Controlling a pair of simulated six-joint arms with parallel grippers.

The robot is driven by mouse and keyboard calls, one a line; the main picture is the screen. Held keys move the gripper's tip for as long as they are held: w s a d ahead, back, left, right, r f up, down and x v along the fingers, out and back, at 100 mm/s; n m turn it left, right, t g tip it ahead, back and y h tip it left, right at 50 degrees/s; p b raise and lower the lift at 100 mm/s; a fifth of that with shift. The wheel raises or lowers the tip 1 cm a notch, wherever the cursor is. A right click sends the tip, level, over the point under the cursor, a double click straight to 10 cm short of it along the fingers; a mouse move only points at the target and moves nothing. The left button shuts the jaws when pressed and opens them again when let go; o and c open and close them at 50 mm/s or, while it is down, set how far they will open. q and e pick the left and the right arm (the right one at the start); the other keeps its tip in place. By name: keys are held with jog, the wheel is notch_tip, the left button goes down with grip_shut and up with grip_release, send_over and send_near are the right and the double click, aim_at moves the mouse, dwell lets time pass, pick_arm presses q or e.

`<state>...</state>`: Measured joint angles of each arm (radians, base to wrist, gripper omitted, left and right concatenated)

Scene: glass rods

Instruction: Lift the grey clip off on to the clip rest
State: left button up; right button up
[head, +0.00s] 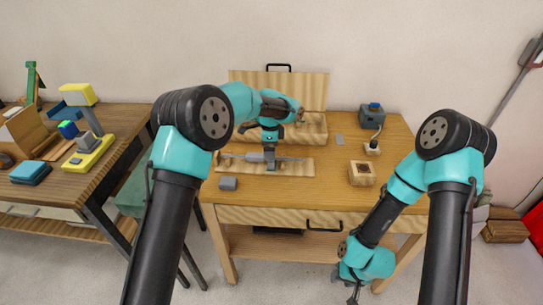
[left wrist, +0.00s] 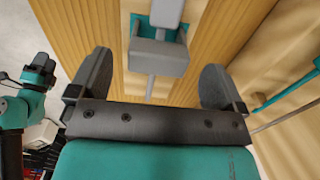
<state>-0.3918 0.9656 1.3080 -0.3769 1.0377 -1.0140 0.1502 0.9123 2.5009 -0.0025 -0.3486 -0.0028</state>
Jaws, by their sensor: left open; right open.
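The grey clip (left wrist: 158,55) is a blocky grey piece around a thin grey rod (left wrist: 150,86), with teal showing behind it, in the left wrist view. My left gripper (left wrist: 156,66) is open, with one finger on either side of the clip and a gap to each. In the head view my left gripper (head: 270,158) is over the wooden board (head: 296,168) and hides part of the clip. My right gripper (head: 354,292) is open and empty, low in front of the table. I cannot tell which piece is the clip rest.
A small grey block (head: 229,184) lies at the table's front left. A wooden block with a square hole (head: 362,174) stands right. An open wooden case (head: 312,128) is behind the board. A grey device with a blue top (head: 372,116) stands back right. The front middle is clear.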

pick_arm(q)
jog(key=shift+a+f, duration=0.1)
jog(key=shift+f, duration=2.25)
jog(key=shift+c, duration=0.4)
jog(key=c, duration=0.9)
